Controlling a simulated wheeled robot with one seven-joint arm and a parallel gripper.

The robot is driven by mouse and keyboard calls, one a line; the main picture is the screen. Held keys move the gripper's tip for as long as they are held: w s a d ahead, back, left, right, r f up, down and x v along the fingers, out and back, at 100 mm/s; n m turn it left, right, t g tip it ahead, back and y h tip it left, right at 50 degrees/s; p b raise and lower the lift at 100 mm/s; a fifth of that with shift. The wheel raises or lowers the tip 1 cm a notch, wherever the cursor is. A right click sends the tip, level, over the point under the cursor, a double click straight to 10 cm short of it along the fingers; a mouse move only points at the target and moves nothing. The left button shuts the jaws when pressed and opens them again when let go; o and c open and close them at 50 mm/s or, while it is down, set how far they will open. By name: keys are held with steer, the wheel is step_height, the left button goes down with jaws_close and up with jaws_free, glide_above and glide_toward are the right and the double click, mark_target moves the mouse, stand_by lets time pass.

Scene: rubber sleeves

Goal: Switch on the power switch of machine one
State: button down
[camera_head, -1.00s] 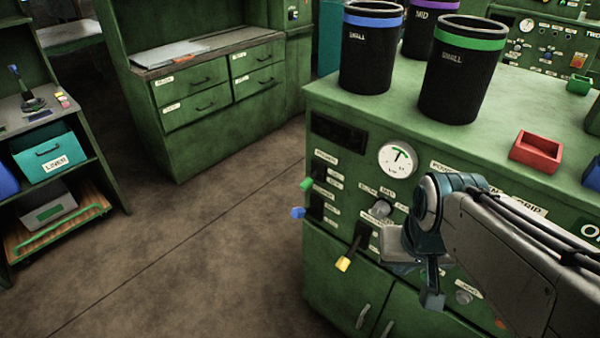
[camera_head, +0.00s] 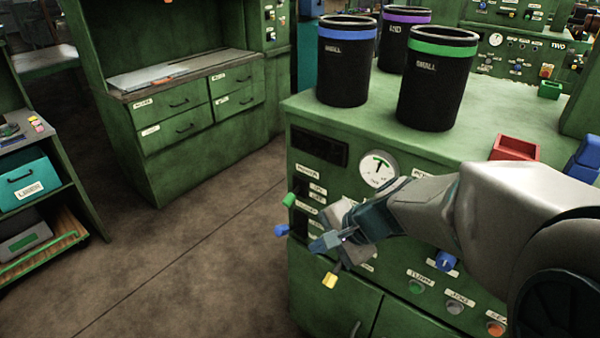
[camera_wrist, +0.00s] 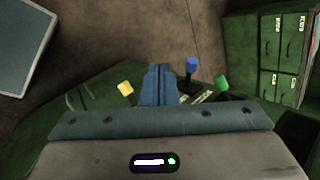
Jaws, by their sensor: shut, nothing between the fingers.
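The green machine cabinet (camera_head: 420,165) has a front panel with three coloured lever switches at its left side. The green-tipped lever (camera_head: 289,199) is uppermost, beside small labels too blurred to read surely. The blue-tipped lever (camera_head: 282,230) is below it, and the yellow-tipped lever (camera_head: 329,280) is lower right. My gripper (camera_head: 318,245) is shut and empty in front of the panel, between the blue and yellow tips in the picture. In the wrist view, my shut fingers (camera_wrist: 158,72) lie between the yellow tip (camera_wrist: 125,87) and the blue tip (camera_wrist: 191,65), with the green tip (camera_wrist: 221,82) farther right.
A dial (camera_head: 379,169) is above my wrist, and my arm hides part of the panel. Several buttons, including a green one (camera_head: 416,286), are lower right. Black bins (camera_head: 437,80) and a red tray (camera_head: 515,148) stand on top. The floor (camera_head: 190,265) at left is clear.

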steer(key=w+f+m+t+y, duration=0.1)
steer(key=w+f+m+t, duration=0.1)
steer(key=w+m, duration=0.35)
steer(key=m+t+b, duration=0.2)
steer(key=m+t, duration=0.2)
steer(key=m, duration=0.4)
glide_toward(293, 195)
steer(key=s+d+f, duration=0.2)
steer(key=d, duration=0.1)
steer(key=shift+s+a+g, duration=0.1)
steer(key=shift+a+g, duration=0.05)
steer(key=shift+g, duration=0.15)
steer(key=b+x, duration=0.1)
steer(key=x, duration=0.9)
steer(key=shift+a, duration=0.15)
steer(key=shift+r, duration=0.2)
